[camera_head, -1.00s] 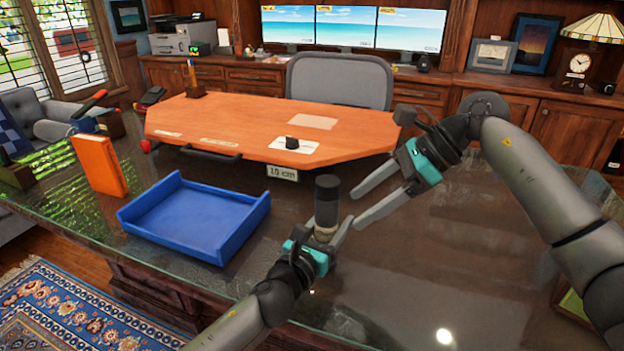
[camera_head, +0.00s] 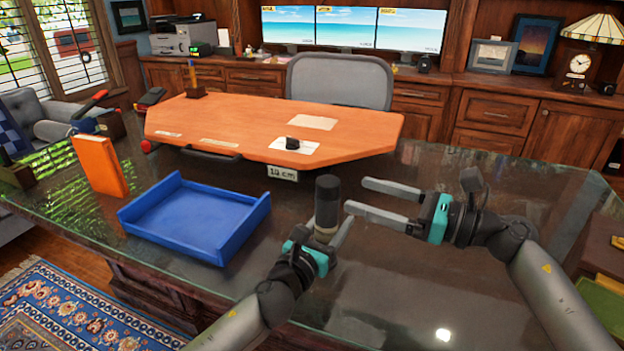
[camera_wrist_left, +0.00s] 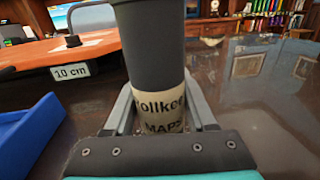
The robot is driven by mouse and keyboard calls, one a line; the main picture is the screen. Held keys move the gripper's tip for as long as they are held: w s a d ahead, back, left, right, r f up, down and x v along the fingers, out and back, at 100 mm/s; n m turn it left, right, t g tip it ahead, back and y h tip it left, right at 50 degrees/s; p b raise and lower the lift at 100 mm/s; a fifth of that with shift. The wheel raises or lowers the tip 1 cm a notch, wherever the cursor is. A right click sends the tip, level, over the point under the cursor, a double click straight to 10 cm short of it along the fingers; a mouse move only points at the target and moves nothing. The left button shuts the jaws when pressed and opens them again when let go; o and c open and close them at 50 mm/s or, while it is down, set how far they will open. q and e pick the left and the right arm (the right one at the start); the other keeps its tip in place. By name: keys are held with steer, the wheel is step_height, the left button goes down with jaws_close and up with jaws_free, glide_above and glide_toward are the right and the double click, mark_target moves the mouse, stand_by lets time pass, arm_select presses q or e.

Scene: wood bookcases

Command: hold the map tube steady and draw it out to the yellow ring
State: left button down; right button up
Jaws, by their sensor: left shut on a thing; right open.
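The map tube (camera_head: 327,202) stands upright, a dark grey cylinder with a wider dark top and a beige label low down. In the left wrist view the tube (camera_wrist_left: 155,45) shows part of the label text, including "MAPS". My left gripper (camera_head: 328,236) is shut on the tube around its label. My right gripper (camera_head: 356,196) is open and empty, its fingers pointing left toward the upper tube, a little to the right of it and apart from it. I see no yellow ring in these views. The tube's bottom is hidden behind my left gripper.
A blue tray (camera_head: 195,217) lies left of the tube on the glass-topped desk. An orange book (camera_head: 100,166) stands farther left. A raised wooden board (camera_head: 270,125) with a "10 cm" tag (camera_head: 283,173) is behind the tube.

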steer(key=x, duration=1.1)
steer(key=shift+s, duration=0.1)
jaws_close()
stand_by(0.3)
